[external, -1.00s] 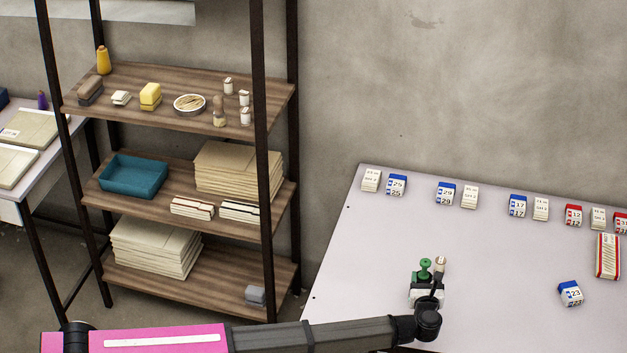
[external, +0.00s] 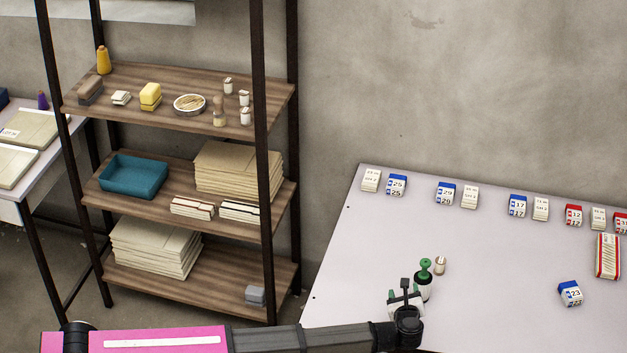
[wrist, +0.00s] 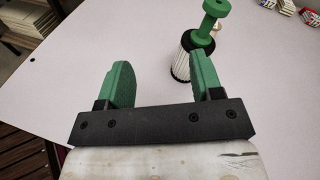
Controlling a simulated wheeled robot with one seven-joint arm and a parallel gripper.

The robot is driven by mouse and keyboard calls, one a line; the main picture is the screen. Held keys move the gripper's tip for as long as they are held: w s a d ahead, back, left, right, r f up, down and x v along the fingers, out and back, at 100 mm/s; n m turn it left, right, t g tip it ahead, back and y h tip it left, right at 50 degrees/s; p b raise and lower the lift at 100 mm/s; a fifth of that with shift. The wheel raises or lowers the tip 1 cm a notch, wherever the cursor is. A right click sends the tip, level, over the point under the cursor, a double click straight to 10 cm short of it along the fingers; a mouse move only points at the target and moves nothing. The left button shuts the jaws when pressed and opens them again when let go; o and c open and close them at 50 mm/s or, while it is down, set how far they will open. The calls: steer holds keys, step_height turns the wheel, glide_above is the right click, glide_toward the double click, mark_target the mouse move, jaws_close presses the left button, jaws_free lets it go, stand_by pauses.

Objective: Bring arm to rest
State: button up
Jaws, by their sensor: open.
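My gripper (wrist: 160,88) is open and empty, with its two green fingers apart over the white table. In the external view my gripper (external: 393,303) is low at the table's front left, partly hidden behind my wrist. A green-knobbed, stamp-like item with a white and black body (external: 424,278) stands upright just right of the gripper. In the wrist view this green-knobbed item (wrist: 213,15) stands beyond the right finger, outside the jaws. The finger hides part of it, and I cannot tell whether they touch.
A small cup-like item (external: 440,265) stands behind the green-knobbed item. Several small boxes line the table's (external: 350,270) back edge. A blue-and-white box (external: 571,293) lies at the right. A dark-framed shelf (external: 180,200) stands at the left. The table's left part is clear.

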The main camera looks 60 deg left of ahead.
steer(key=s+a+f+n+g+h, duration=0.1)
steer(key=s+n, duration=0.1)
steer(key=s, duration=0.1)
steer(key=s+a+f+n+h, duration=0.1)
steer(key=s+a+n, duration=0.1)
steer(key=s+n, duration=0.1)
steer(key=s+a+f+n+g+h, duration=0.1)
steer(key=s+a+n, duration=0.1)
steer(key=s, duration=0.3)
steer(key=shift+s+f+n+g, duration=0.1)
steer(key=shift+s+n+g, duration=0.05)
steer(key=shift+n+g, duration=0.2)
steer(key=s+a+f+n+g+h, duration=0.1)
steer(key=s+f+n+g+h, duration=0.15)
steer(key=s+f+n, duration=0.45)
steer(key=s+a+f+n+g+h, duration=0.1)
steer(key=s+f+n+g+h, duration=0.15)
steer(key=s, duration=0.75)
steer(key=s+a+f+n+h, duration=0.1)
steer(key=s+a+f+h, duration=0.1)
steer(key=f, duration=0.5)
steer(key=s+a+f+n+h, duration=0.2)
steer(key=s+a+f+h, duration=0.1)
steer(key=f, duration=0.4)
steer(key=shift+s+a+h, duration=0.3)
steer(key=shift+s+a, duration=0.4)
steer(key=shift+a, duration=0.1)
steer(key=shift+g, duration=0.25)
